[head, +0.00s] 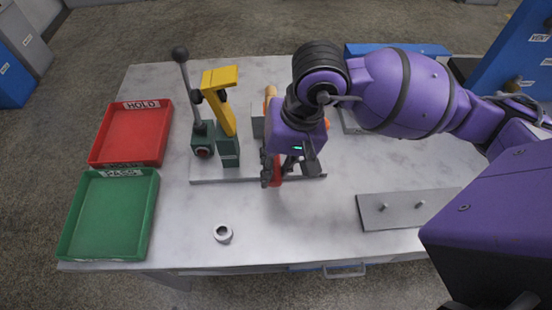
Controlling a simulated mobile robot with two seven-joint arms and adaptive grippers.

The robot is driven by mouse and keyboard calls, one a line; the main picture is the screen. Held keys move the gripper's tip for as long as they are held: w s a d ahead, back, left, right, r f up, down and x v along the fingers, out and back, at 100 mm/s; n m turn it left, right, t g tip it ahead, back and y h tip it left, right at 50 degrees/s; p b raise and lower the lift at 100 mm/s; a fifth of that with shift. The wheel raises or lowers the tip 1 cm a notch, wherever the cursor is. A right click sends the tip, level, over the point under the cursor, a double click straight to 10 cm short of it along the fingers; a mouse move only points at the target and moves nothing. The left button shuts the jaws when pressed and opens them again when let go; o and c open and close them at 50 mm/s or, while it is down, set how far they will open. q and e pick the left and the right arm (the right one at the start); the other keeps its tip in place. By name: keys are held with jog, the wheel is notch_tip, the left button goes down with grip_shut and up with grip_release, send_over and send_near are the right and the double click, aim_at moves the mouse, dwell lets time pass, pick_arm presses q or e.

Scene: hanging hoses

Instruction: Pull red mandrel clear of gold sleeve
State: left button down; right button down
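My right gripper (288,172) reaches down from the right over the base plate on the table. A red part (276,179), likely the red mandrel, shows between and just below its dark fingers. The fingers are close around it, but whether they grip it is unclear. A tan-gold rounded piece (270,92) sticks up behind the gripper, with a bit of red-orange below it. I cannot tell if this is the gold sleeve; my gripper and wrist hide most of that area. My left gripper is not in view.
A green-and-yellow lever press (222,115) stands just left of my gripper. A red HOLD tray (107,160) and a green tray (80,249) lie at the left. A pale ring (222,233) lies in front. A grey plate with two pegs (375,219) is at the right.

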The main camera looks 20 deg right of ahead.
jog(key=shift+s+a, duration=0.2)
jog(key=shift+s, duration=0.3)
jog(key=shift+s+a, duration=0.15)
jog(key=shift+s, duration=0.35)
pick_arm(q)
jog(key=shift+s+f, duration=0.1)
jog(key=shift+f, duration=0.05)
pick_arm(e)
jog(key=shift+s+a, duration=0.2)
jog(key=shift+s, duration=0.5)
